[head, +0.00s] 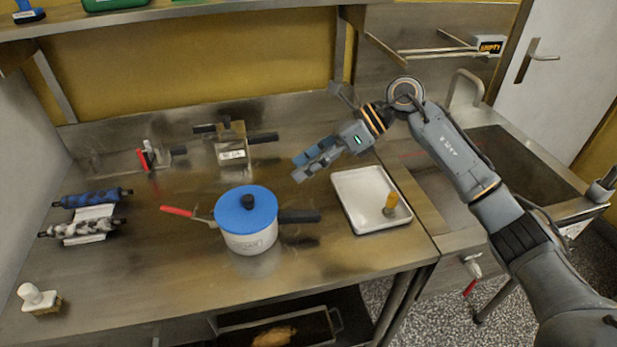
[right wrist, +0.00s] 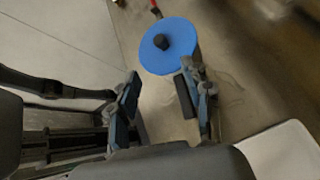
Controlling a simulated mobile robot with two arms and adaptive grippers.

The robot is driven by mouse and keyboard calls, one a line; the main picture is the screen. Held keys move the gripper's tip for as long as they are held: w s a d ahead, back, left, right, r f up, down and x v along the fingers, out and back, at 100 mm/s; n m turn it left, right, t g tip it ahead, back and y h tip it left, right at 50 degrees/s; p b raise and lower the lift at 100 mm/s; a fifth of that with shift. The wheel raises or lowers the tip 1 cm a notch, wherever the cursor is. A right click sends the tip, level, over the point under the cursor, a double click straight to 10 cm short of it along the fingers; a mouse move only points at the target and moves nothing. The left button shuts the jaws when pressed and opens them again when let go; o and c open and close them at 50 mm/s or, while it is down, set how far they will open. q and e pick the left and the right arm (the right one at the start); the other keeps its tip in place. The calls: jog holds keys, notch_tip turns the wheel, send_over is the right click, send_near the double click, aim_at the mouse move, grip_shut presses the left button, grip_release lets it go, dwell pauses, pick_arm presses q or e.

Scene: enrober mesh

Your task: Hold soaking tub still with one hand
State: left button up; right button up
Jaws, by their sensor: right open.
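A white tub (head: 250,238) with a blue lid and black knob stands upright on the steel counter (head: 150,285); it is the only tub-like vessel with a lid here, and its label is too small to read. A black handle (head: 300,216) sticks out from its right side. My right gripper (head: 305,166) is open and empty, above the counter behind and to the right of the tub. In the right wrist view, the blue lid (right wrist: 168,47) lies beyond the open fingers (right wrist: 162,88), and the black handle shows beside the right finger. My left gripper is not in view.
A red-handled tool (head: 178,211) lies left of the tub. A labelled steel container (head: 232,146) stands behind.

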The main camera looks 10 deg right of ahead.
aim_at(289, 214)
jog(key=a+f+h, duration=0.1)
jog(key=f+h, duration=0.1)
jog(key=f, duration=0.2)
jog(key=a+f+n+h, duration=0.1)
jog(key=a+f+h, duration=0.1)
jog(key=f, duration=0.3)
jog(key=a+f+n+h, duration=0.1)
jog(key=f+h, duration=0.1)
jog(key=f, duration=0.3)
jog(key=shift+s+a+h, duration=0.15)
jog(key=shift+s+h, duration=0.15)
grip_shut()
dwell(0.3)
